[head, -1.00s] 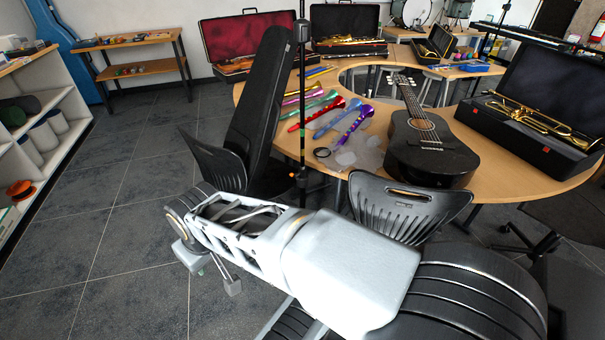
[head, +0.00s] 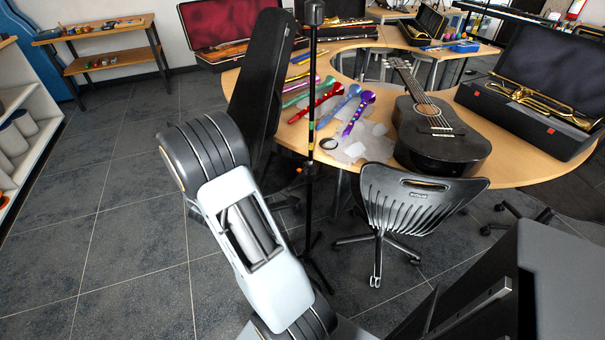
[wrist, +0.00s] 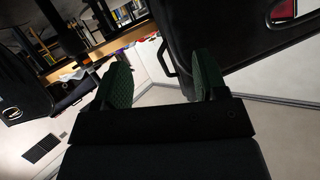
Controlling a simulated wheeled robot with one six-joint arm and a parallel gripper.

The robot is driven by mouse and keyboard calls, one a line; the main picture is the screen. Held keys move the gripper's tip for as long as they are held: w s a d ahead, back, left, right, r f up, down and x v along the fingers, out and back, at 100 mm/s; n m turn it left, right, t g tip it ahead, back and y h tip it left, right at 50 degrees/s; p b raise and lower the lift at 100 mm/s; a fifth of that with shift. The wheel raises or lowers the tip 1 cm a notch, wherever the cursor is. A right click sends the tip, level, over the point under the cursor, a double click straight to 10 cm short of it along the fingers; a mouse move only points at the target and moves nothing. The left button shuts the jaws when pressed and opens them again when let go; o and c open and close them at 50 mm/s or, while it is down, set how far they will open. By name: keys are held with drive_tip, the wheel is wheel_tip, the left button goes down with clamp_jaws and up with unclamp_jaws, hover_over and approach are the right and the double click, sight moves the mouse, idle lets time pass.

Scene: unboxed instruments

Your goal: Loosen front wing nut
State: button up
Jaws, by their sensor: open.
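I cannot make out a wing nut in either view. A black upright stand pole (head: 312,75) rises in front of the table in the head view, with a small coloured band and an orange spot low beside it. Its foot is partly hidden behind my arm. My gripper (wrist: 162,80) shows in the wrist view as two green padded fingers, apart, with nothing between them. In the head view my gripper is hidden behind my arm. A large black case (wrist: 245,45) with a handle lies beyond the right finger in the wrist view.
A tall black case (head: 258,90) leans by the pole. Left floor (head: 100,220) is clear.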

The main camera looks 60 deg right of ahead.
sight(303, 172)
drive_tip(key=s+d+f+m+g+h, duration=0.3)
drive_tip(key=s+d+m+g+h, duration=0.15)
drive_tip(key=s+g, duration=0.45)
drive_tip(key=shift+n, duration=0.35)
drive_tip(key=x, duration=0.9)
drive_tip(key=s+x, duration=0.1)
drive_tip(key=x, duration=0.4)
drive_tip(key=shift+s+a+f, duration=0.1)
drive_tip(key=shift+a+f, duration=0.05)
drive_tip(key=shift+a, duration=0.05)
drive_tip(key=c, duration=0.9)
drive_tip(key=m+b, duration=0.2)
drive_tip(key=b, duration=0.1)
drive_tip(key=shift+m, duration=0.3)
